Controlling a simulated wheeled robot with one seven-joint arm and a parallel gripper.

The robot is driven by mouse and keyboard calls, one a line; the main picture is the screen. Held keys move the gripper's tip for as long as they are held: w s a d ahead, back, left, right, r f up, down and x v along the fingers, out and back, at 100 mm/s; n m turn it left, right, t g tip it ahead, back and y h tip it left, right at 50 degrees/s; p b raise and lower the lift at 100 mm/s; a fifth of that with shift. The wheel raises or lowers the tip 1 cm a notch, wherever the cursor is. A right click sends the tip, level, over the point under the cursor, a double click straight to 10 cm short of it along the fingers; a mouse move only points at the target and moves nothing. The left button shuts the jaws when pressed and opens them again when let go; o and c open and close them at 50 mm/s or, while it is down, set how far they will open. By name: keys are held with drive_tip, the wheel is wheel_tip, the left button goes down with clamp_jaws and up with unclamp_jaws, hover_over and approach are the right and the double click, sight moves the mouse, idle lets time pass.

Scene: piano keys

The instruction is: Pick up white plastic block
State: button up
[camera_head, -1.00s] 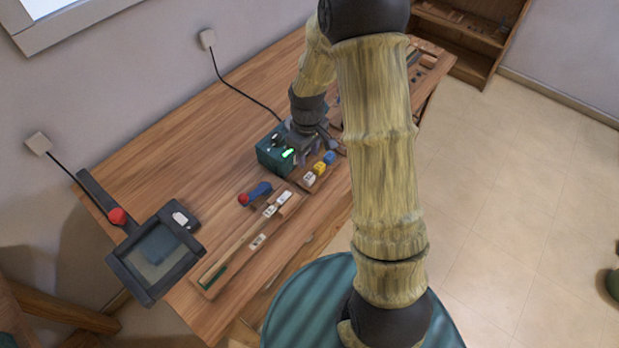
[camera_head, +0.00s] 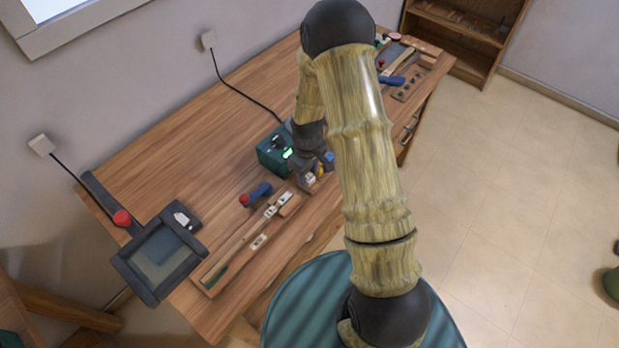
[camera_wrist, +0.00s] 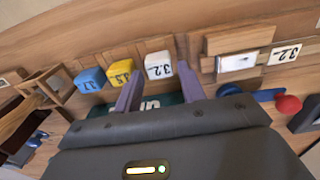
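A white block (camera_wrist: 158,66) marked "3.2" stands at the end of a row in the wrist view, next to a yellow block (camera_wrist: 120,73) and a blue block (camera_wrist: 90,80). My gripper (camera_wrist: 160,88) is open and empty, its two purple-grey fingers apart, with the white block ahead and between the fingertip lines. I cannot tell whether either finger touches it. In the head view my gripper (camera_head: 317,166) is low over the row, partly hiding the white block (camera_head: 309,177). A second white piece marked "3.2" (camera_wrist: 284,54) lies farther right in the wrist view.
A green box (camera_head: 272,152) with a lit display stands just behind the row. A blue and red tool (camera_head: 258,193) lies to its left. A wooden strip (camera_head: 228,262) holds other white pieces. A dark tray (camera_head: 160,262) stands at the left end of the table.

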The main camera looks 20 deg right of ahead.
drive_tip(key=shift+f, duration=0.85)
drive_tip(key=c, duration=0.7)
